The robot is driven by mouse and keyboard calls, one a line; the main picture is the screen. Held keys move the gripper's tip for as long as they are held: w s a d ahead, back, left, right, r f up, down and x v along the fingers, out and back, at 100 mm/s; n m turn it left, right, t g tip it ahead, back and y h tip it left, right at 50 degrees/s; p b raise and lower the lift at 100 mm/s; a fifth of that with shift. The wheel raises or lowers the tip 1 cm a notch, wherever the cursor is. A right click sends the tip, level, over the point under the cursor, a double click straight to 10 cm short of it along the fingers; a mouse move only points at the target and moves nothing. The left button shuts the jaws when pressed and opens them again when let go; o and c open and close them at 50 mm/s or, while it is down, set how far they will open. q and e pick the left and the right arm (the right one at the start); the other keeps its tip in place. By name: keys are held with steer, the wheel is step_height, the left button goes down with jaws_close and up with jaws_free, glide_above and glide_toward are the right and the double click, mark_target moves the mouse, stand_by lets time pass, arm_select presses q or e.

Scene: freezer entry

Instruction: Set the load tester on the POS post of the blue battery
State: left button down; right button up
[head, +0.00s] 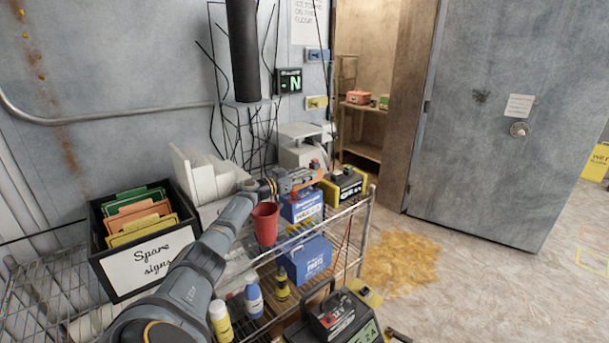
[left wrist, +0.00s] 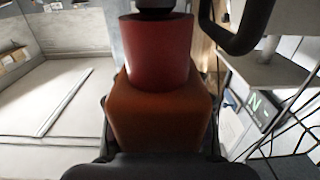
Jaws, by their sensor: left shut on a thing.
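My left gripper (head: 294,181) reaches in over the top shelf and is shut on an orange-red thing, which I take to be the load tester (head: 302,176). In the left wrist view the tester (left wrist: 160,112) fills the middle as an orange block with a dark red round part beyond it. The blue battery (head: 303,209) stands on the top shelf right below the gripper. I cannot tell whether the tester touches the battery. My right gripper is not in view.
A black and yellow battery (head: 346,185) stands right of the blue one. A red cup (head: 265,224) stands close by my left forearm. A blue parts box (head: 305,260), bottles (head: 254,299) and a black charger (head: 334,317) are lower down. A sign bin (head: 150,265) is at left.

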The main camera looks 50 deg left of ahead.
mark_target(305, 172)
arm_select(q)
steer(key=shift+f+b, duration=0.65)
steer(key=shift+f, duration=0.2)
steer(key=c, duration=0.6)
jaws_free()
steer(key=shift+r, duration=0.1)
step_height(305, 172, up, 10)
steer(key=shift+f, duration=0.1)
stand_by(0.3)
